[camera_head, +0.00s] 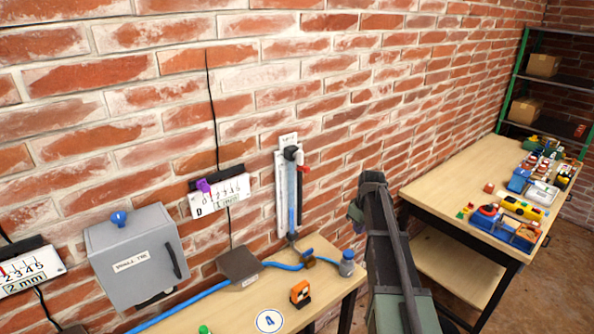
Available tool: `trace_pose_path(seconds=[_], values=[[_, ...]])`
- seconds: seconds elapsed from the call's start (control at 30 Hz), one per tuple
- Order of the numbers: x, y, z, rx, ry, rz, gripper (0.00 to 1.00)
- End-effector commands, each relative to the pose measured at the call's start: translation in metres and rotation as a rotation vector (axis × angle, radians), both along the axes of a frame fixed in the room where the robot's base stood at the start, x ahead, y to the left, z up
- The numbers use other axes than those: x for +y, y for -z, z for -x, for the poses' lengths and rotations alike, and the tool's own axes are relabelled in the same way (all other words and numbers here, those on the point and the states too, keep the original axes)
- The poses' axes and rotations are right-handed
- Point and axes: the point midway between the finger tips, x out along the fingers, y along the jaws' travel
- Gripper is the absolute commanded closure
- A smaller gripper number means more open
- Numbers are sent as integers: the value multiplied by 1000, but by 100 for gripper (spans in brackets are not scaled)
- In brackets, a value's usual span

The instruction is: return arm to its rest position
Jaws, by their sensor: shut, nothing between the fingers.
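My arm (393,262) rises from the bottom edge, right of centre, in front of the brick wall and the gap between the two tables. Its upper end is near the middle of the picture, with a small dark greenish part on its left side. I cannot make out gripper fingers, and nothing held shows. The arm hides part of the wall and floor behind it.
A near table (325,250) carries an orange device (300,293), a blue hose (195,300) and a small bottle (347,263). A grey box (135,255) and gauges hang on the wall. A table (440,190) with tools and a green shelf (552,80) stand right.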

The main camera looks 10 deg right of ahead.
Motion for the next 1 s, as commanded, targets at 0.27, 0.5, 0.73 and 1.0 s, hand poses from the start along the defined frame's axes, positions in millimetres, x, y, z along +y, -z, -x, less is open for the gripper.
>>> trace_pose_path(seconds=[0.27,0.5,0.73,1.0], values=[[112,27,141,82,483,9,100],[206,53,222,94,411,37,100],[215,51,218,93,387,37,100],[214,51,217,93,387,36,100]])
